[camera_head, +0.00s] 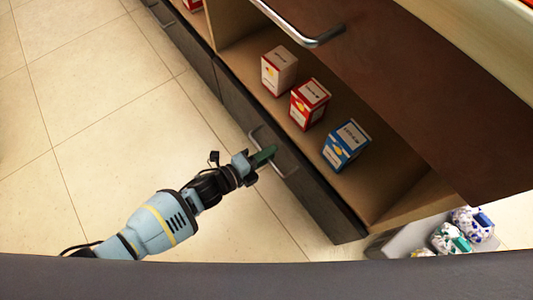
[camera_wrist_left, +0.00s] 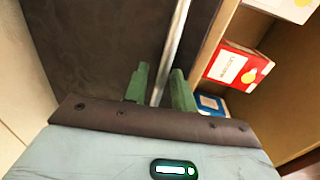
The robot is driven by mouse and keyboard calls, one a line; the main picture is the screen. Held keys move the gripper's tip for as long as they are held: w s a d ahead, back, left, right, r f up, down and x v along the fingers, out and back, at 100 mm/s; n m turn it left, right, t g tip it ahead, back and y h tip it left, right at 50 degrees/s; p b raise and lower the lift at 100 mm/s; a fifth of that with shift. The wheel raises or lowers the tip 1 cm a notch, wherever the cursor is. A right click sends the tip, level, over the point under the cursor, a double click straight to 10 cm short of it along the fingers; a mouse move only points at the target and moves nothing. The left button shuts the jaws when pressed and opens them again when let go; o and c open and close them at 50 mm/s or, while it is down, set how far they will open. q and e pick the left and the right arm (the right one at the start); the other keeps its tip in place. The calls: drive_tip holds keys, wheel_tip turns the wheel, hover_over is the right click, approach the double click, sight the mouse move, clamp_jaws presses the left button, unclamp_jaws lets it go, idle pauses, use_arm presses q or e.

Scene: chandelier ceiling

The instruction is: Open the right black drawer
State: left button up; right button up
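The right black drawer (camera_head: 315,205) is the dark front panel low on the cabinet and looks closed. Its metal bar handle (camera_head: 283,170) is partly hidden by my left gripper (camera_head: 264,155), which reaches it from the left. In the left wrist view, the two green fingers of the left gripper (camera_wrist_left: 160,88) stand apart on either side of the handle bar (camera_wrist_left: 172,45). The bar runs between them, with small gaps showing on both sides. My right gripper is not in view.
A red-and-white box (camera_head: 279,70), a red box (camera_head: 309,104) and a blue box (camera_head: 346,145) stand on the open shelf above the drawer. A brown panel with a metal handle (camera_head: 300,28) overhangs. A container of patterned items (camera_head: 450,237) is at lower right. Tiled floor (camera_head: 90,120) lies clear at left.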

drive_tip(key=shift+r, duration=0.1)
use_arm(q)
drive_tip(key=c, duration=0.5)
clamp_jaws()
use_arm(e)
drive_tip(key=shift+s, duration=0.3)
use_arm(q)
drive_tip(key=shift+s+a, duration=0.1)
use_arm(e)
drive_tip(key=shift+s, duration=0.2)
